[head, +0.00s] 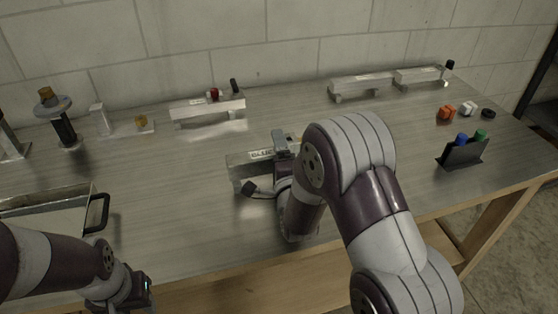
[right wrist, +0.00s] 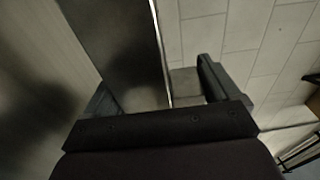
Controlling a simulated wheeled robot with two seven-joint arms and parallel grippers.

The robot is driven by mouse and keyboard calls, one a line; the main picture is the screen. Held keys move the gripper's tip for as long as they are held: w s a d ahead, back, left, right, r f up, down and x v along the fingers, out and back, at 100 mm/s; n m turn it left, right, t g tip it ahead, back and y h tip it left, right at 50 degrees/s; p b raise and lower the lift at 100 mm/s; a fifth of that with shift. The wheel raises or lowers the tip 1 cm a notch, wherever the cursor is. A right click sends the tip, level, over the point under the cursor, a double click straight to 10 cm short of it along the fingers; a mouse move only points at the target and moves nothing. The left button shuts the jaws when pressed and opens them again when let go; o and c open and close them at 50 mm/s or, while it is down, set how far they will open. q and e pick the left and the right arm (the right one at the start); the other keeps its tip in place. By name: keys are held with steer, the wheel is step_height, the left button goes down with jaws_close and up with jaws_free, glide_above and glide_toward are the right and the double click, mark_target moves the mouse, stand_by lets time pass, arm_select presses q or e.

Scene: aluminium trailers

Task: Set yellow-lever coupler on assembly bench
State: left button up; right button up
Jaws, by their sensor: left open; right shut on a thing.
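My right gripper (head: 266,168) is at the middle of the bench, shut on a labelled aluminium piece (head: 240,166). In the right wrist view a dark metal face (right wrist: 125,45) runs between its fingers (right wrist: 160,92). The arm hides part of the piece, and I cannot tell whether it rests on the bench. No yellow lever can be made out on it. The assembly bench (head: 190,215) is a long grey-topped table against the wall. My left gripper (head: 138,292) is open and empty at the bench's front edge, lower left.
An aluminium tray with a black handle (head: 98,213) is at left. A post with a grey disc (head: 54,107) and aluminium bars (head: 208,109) (head: 362,84) stand along the back. Small orange (head: 447,113) and white parts and a black holder (head: 464,153) are at right.

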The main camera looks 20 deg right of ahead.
step_height(320, 180, down, 2)
steer(key=shift+w+f, duration=0.1)
steer(key=shift+w, duration=0.05)
steer(key=o, duration=1.4)
steer(key=shift+f, duration=0.1)
steer(key=shift+r, duration=0.25)
steer(key=s, duration=0.8)
steer(key=s+b, duration=0.1)
steer(key=s, duration=0.3)
steer(key=shift+s+a+f, duration=0.1)
steer(key=shift+s+a, duration=0.05)
steer(key=shift+a, duration=0.15)
